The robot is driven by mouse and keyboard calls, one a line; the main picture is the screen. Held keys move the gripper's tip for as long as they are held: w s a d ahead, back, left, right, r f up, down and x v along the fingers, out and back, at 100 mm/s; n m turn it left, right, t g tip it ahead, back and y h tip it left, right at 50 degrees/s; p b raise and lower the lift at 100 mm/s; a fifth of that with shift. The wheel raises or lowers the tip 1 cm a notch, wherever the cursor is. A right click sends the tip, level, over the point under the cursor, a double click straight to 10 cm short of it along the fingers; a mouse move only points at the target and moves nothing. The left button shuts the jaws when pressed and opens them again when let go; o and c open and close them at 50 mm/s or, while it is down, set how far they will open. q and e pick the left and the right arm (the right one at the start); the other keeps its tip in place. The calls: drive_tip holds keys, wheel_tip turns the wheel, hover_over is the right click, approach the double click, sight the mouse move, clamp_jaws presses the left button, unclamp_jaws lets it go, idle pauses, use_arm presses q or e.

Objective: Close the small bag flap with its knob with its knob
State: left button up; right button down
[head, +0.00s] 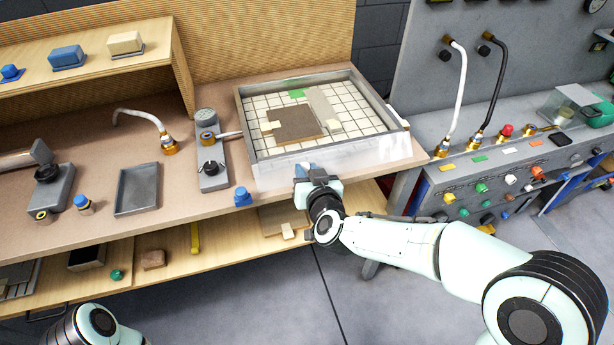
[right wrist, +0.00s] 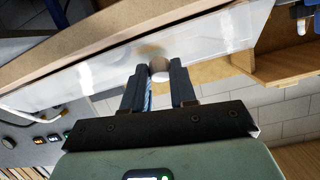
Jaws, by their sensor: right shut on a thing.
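The small bag is a grey-framed tray (head: 242,110) with a white grid bed, on the wooden bench. Its translucent flap (head: 375,155) hangs along the front side, over the bench's front edge. In the right wrist view the flap (right wrist: 215,45) runs as a clear sheet across the picture. My right gripper (head: 308,172) is at the front of the flap, left of its middle, shut on the knob. The pale round knob (right wrist: 159,68) shows between the two fingers in the right wrist view. Part of my left arm shows at the bottom left; its gripper is not visible.
On the grid bed lie a brown panel (head: 297,124), a grey strip and a green piece (head: 296,94). A grey tray (head: 137,189) and a gauge unit (head: 208,150) are further left. A control console (head: 500,180) stands at right.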

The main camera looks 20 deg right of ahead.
drive_tip(key=shift+f+b, duration=0.2)
drive_tip(key=shift+b, duration=0.15)
use_arm(q)
drive_tip(key=shift+w+f, duration=0.3)
drive_tip(key=shift+f, duration=0.25)
use_arm(e)
drive_tip(key=shift+r, duration=0.1)
drive_tip(key=c, duration=0.9)
unclamp_jaws()
use_arm(q)
drive_tip(key=r+p, duration=0.1)
drive_tip(key=s+r+p, duration=0.1)
drive_tip(key=p, duration=0.1)
drive_tip(key=shift+r, duration=0.15)
use_arm(e)
drive_tip(key=v, duration=1.3)
drive_tip(key=shift+s, duration=0.25)
